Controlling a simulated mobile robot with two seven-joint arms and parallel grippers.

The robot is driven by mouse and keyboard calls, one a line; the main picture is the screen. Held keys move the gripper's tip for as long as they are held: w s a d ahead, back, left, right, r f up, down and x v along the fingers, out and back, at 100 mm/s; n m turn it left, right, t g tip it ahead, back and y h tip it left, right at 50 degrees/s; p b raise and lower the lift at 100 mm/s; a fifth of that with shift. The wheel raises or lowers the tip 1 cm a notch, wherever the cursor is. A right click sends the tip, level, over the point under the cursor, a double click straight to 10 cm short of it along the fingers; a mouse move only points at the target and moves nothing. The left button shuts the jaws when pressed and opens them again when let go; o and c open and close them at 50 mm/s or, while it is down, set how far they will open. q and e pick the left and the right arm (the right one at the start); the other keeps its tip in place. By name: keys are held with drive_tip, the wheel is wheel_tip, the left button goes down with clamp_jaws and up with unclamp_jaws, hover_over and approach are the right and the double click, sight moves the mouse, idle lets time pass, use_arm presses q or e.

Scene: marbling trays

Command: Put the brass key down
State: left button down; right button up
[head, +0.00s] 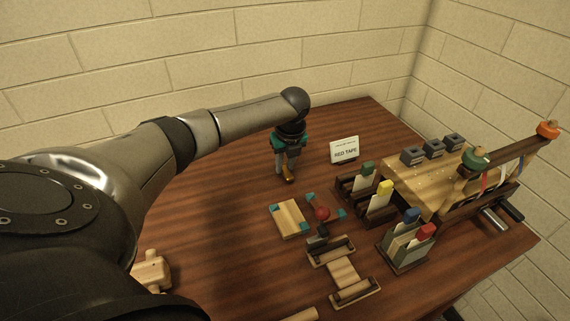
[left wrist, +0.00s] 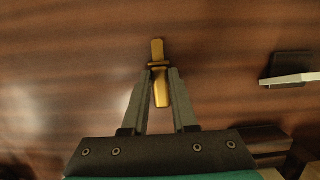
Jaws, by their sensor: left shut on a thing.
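The brass key (head: 288,178) is a small gold-coloured piece between the fingertips of my left gripper (head: 284,168), over the back middle of the wooden table. In the left wrist view the key (left wrist: 158,52) sticks out past the fingertips and also shows between the fingers. My left gripper (left wrist: 161,70) is shut on it and points down at the tabletop. I cannot tell whether the key touches the wood. My right gripper is not in view.
A white sign reading "RED TAPE" (head: 345,150) stands right of the gripper. Dark racks with coloured-top cards (head: 410,250), a pale block with teal corners (head: 288,219) and a red ball (head: 322,213) lie nearer. Bare table (head: 235,215) lies left of the block.

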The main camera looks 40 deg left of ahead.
sight(289, 175)
use_arm(q)
drive_tip(key=c, duration=0.7)
unclamp_jaws()
drive_tip(key=shift+f, duration=0.15)
drive_tip(key=p+v, duration=0.2)
drive_tip(key=v, duration=1)
drive_tip(key=shift+r+p, duration=0.2)
drive_tip(key=shift+p, duration=0.2)
